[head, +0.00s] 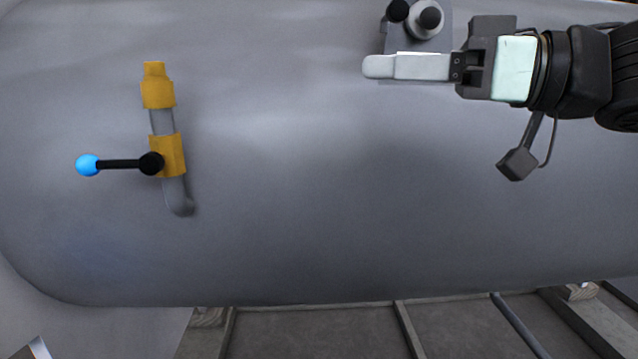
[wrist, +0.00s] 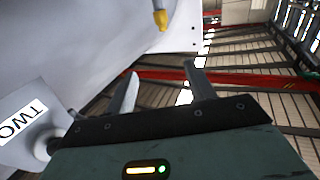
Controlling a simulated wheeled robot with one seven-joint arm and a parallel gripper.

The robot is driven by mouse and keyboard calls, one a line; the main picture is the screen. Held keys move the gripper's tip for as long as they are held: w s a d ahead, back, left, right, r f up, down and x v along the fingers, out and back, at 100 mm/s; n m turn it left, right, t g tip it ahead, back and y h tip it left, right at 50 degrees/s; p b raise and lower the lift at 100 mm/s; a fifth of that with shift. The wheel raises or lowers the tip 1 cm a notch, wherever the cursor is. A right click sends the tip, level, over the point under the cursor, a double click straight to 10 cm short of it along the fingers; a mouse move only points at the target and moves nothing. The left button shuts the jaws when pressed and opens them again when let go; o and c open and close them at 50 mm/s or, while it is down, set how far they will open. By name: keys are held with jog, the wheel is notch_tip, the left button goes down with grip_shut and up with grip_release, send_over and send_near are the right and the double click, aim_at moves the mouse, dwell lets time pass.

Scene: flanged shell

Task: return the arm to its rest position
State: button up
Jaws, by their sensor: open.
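My arm comes in from the right edge in the head view, with my gripper (head: 378,67) pointing left in front of the large grey shell (head: 300,210). From the side its fingers overlap in that view. In the wrist view my gripper (wrist: 162,85) shows two fingers spread apart, with nothing between them. The fingers sit just in front of a grey box with dark knobs (head: 424,42) at the top of the head view. I cannot tell whether they touch it.
A yellow-collared pipe (head: 167,155) with a black lever and blue ball (head: 88,165) is on the shell at left. A plate marked TWO (wrist: 25,115) is close at the left in the wrist view.

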jog(key=w+d+f+m+t+h+b, duration=0.1)
jog(key=w+f+m+h+b, duration=0.3)
jog(key=f, duration=0.8)
jog(key=f+m+t+h+b, duration=0.2)
jog(key=f+h, duration=0.4)
jog(key=f, duration=0.6)
jog(key=s+d+f+g+h+b, duration=0.1)
jog(key=s+f+g+h, duration=0.1)
jog(key=s+f, duration=0.4)
jog(key=s+d+f+g+h+b, duration=0.1)
jog(key=s+d+f+g+h, duration=0.1)
jog(key=s+f+g, duration=0.2)
jog(key=s+d+f+g+h+b, duration=0.1)
jog(key=s+f+g+h, duration=0.1)
jog(key=s+f, duration=0.6)
jog(key=shift+s+d+f+g, duration=0.25)
jog(key=shift+d+g, duration=0.1)
jog(key=shift+g, duration=0.55)
